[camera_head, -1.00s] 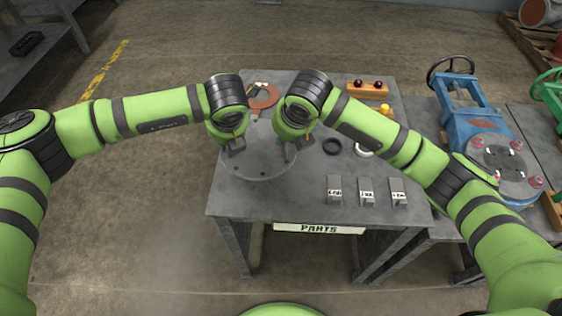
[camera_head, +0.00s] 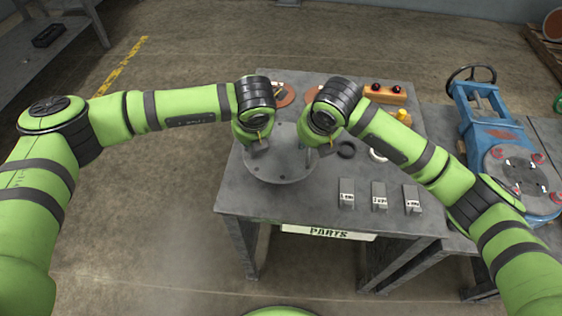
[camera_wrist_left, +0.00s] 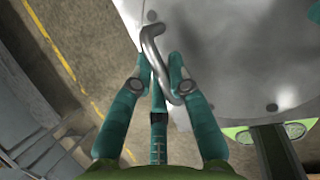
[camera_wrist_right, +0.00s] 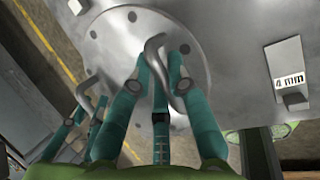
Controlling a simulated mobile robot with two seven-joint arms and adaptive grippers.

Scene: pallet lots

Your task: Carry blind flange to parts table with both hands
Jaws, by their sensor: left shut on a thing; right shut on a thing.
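The blind flange (camera_head: 281,171) is a flat grey disc with bolt holes near its rim and two bent bar handles. It is over the left part of the parts table (camera_head: 310,215); I cannot tell whether it touches the top. My left gripper (camera_head: 259,148) is shut on one handle (camera_wrist_left: 152,45), which shows between its fingers in the left wrist view. My right gripper (camera_head: 326,148) is shut on the other handle (camera_wrist_right: 153,52), seen in the right wrist view. My wrists hide the flange's far side in the head view.
Several grey thickness blocks (camera_head: 379,197) stand at the table's front right. A dark ring (camera_head: 346,149), a white ring (camera_head: 377,155) and an orange-brown disc (camera_head: 284,97) lie on it. An orange block with knobs (camera_head: 384,94) is at the back. A blue valve (camera_head: 490,125) stands right.

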